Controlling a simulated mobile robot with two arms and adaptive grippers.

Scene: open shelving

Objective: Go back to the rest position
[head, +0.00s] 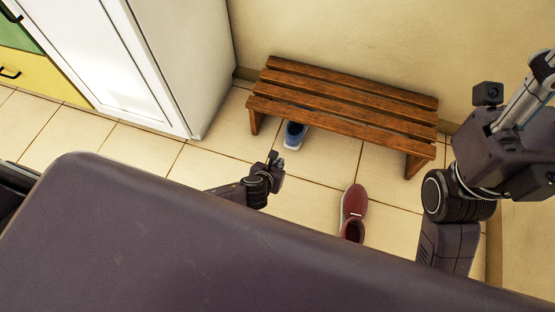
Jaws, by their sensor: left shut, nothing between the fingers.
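My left gripper (274,157) is small in the view, over the tiled floor in front of the bench. It is shut and holds nothing. My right gripper (530,97) is raised at the right edge, close to the camera and partly cut off. Whether its fingers are open or shut cannot be made out. A blue shoe (294,136) is on the floor, partly under the wooden bench (340,100), just beyond my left gripper. A red shoe (354,205) is on the floor between my two arms, its near end close to my body's edge. Neither gripper appears to touch a shoe.
A white cabinet (120,50) stands at the upper left, beside green and yellow drawers (40,75). A beige wall (400,35) is behind the bench. The tiled floor (220,160) is clear left of my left gripper. My dark body fills the lower part.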

